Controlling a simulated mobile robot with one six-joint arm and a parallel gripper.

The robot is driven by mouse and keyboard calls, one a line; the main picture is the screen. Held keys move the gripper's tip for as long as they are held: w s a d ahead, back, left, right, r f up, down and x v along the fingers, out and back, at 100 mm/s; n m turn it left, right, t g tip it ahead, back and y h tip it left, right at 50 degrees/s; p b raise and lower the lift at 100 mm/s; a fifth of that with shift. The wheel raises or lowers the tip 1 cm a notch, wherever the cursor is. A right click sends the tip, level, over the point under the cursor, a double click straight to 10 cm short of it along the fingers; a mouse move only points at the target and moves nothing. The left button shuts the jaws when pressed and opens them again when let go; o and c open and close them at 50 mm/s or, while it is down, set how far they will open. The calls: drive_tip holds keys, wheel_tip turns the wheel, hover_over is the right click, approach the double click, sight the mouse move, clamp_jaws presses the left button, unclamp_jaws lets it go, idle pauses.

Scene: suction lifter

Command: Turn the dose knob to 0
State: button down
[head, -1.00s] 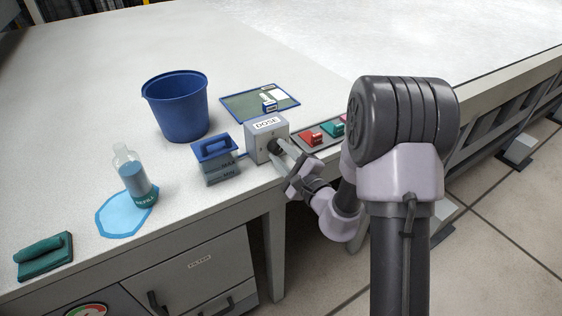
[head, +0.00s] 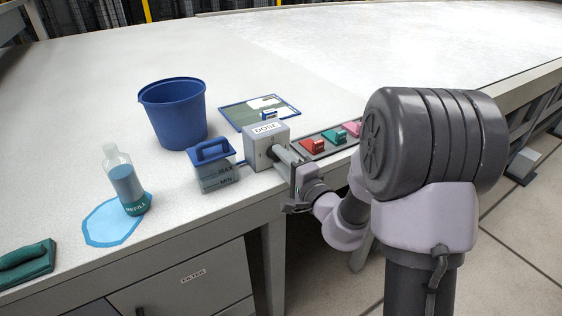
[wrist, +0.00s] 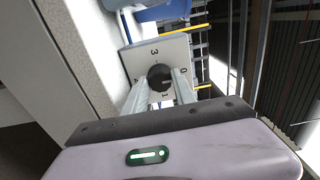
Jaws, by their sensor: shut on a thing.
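The grey dose box (head: 282,137) stands at the table's front edge with a DOSE label on top. Its dark round dose knob (wrist: 159,77) shows in the wrist view on the light front face. On that face I read 3 above the knob, 0 to its right and 1 below it; the mark at the left is mostly hidden by a finger. My gripper (head: 280,156) is at the knob, with one finger on each side, shut on it. In the wrist view I cannot tell which number the knob points to.
A blue-lidded tank (head: 218,177) stands close left of the box. A strip with red, green and pink switches (head: 328,141) lies to its right. A blue bucket (head: 172,112), a refill bottle (head: 127,184) on a blue puddle and a green pad (head: 27,264) are further left.

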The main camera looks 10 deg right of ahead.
idle(0.4)
drive_tip(key=c, duration=1)
unclamp_jaws()
